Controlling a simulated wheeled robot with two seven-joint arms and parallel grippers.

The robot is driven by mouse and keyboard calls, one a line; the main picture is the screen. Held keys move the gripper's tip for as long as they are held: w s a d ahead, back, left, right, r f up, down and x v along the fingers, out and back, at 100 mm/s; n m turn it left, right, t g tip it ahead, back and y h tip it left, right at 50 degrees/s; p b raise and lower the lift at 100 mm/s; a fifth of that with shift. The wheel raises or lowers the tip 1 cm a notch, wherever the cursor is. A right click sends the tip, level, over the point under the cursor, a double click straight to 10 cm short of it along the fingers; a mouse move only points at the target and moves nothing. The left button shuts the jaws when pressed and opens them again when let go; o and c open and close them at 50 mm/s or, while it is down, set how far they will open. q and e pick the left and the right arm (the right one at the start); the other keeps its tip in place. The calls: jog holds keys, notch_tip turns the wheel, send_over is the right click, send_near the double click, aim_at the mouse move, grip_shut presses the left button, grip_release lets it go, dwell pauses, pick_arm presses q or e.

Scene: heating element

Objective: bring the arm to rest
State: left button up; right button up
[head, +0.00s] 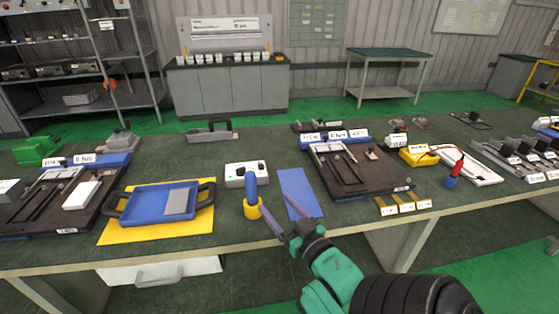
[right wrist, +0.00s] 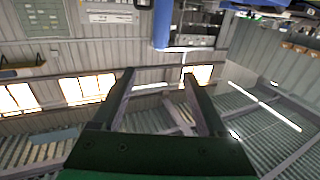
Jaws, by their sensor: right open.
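My right gripper (head: 275,205) is at the front edge of the dark green workbench (head: 240,245) in the head view. Its arm comes in from the lower right, with green and black links. The two fingers are apart, with nothing seen between them. They reach up in the picture between a blue-handled tool in a yellow holder (head: 252,210) and a blue mat (head: 296,190). I cannot tell whether they touch anything. In the right wrist view the open fingers (right wrist: 158,75) stand against the wall, windows and ceiling. My left gripper is not in view.
A blue tray (head: 150,202) lies on a yellow mat (head: 115,236) at left. A white box (head: 246,174) sits behind the blue-handled tool. The bench's back middle has free room.

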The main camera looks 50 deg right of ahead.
dwell(0.7)
jog(key=w+a+f+n+g+y, duration=0.15)
jog(key=a+f+g+y, duration=0.4)
jog(key=f, duration=0.55)
jog(key=s+a+f+n+g, duration=0.4)
jog(key=s+a+f+g, duration=0.3)
jog(key=s+g, duration=0.15)
notch_tip(320, 180, down, 18)
jog(key=g, duration=0.1)
jog(key=s+d+f+g, duration=0.1)
jog(key=s+d+f, duration=0.2)
jog(key=s+f, duration=1.5)
notch_tip(320, 180, down, 2)
jog(key=shift+s+g+h, duration=0.3)
jog(key=shift+s+h, duration=0.05)
jog(key=shift+s, duration=0.05)
jog(key=shift+d, duration=0.1)
